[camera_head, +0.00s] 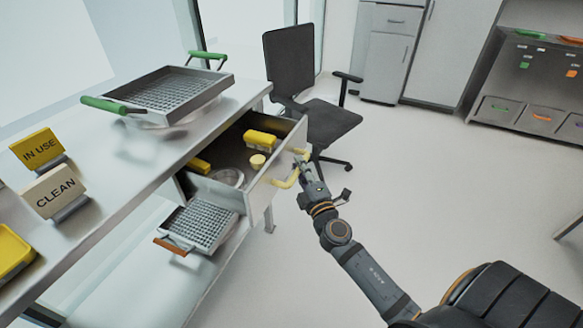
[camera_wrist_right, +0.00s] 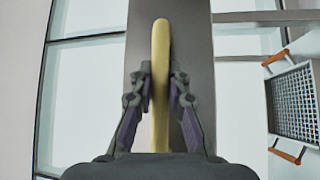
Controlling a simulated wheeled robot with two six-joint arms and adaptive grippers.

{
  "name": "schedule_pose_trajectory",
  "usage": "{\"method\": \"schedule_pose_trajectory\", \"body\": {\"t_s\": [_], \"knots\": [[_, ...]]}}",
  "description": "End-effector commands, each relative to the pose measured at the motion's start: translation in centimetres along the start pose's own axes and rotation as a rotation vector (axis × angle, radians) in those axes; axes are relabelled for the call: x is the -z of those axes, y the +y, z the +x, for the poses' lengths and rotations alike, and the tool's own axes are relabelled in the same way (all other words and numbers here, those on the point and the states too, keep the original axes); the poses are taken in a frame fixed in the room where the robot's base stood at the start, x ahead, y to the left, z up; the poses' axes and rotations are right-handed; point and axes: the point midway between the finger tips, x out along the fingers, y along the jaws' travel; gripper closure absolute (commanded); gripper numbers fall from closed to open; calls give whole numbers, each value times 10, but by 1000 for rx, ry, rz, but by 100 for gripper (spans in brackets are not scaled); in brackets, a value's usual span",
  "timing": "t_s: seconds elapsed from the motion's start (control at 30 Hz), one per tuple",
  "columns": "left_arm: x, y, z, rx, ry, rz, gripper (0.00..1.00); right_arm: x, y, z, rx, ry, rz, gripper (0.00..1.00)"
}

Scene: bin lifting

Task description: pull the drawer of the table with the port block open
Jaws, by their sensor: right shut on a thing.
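The drawer (camera_head: 262,178) of the long table (camera_head: 120,160) stands pulled out, and its inside is in view. Its yellow handle (camera_head: 286,179) is on the front panel. My right gripper (camera_head: 300,172) is at the handle. In the right wrist view the yellow handle (camera_wrist_right: 161,60) stands between the two fingers of the right gripper (camera_wrist_right: 160,100), which are shut on it. The grey drawer front (camera_wrist_right: 200,50) is behind it. I cannot make out a port block. My left gripper is not in view.
A basket tray with green handles (camera_head: 165,92) stands on the table, near signs (camera_head: 55,190). Another basket (camera_head: 200,226) sits below. A black chair (camera_head: 318,120) stands just behind the drawer. The floor (camera_head: 450,190) at right is clear.

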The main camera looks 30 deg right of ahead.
Motion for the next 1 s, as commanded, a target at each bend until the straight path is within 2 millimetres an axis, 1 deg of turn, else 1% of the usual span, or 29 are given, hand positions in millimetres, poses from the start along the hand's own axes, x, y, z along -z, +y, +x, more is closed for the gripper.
{"method": "schedule_pose_trajectory", "body": {"t_s": [0.03, 0.2, 0.57, 0.6, 0.73, 0.77, 1.0], "knots": [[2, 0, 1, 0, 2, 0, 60, -2, -2, -2, 3, 0, 0, 100], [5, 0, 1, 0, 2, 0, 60, -4, -1, -5, 3, 0, 1, 100], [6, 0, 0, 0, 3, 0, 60, -5, 0, -5, 3, -2, 1, 100], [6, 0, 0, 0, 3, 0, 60, -5, 0, -5, 3, -2, 1, 80], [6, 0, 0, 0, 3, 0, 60, -5, 0, -4, 2, -2, 1, 63], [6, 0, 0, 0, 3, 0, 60, -5, 0, -4, 2, -1, 1, 61], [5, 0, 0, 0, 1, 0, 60, -4, 1, -4, 0, -1, 1, 61]]}}
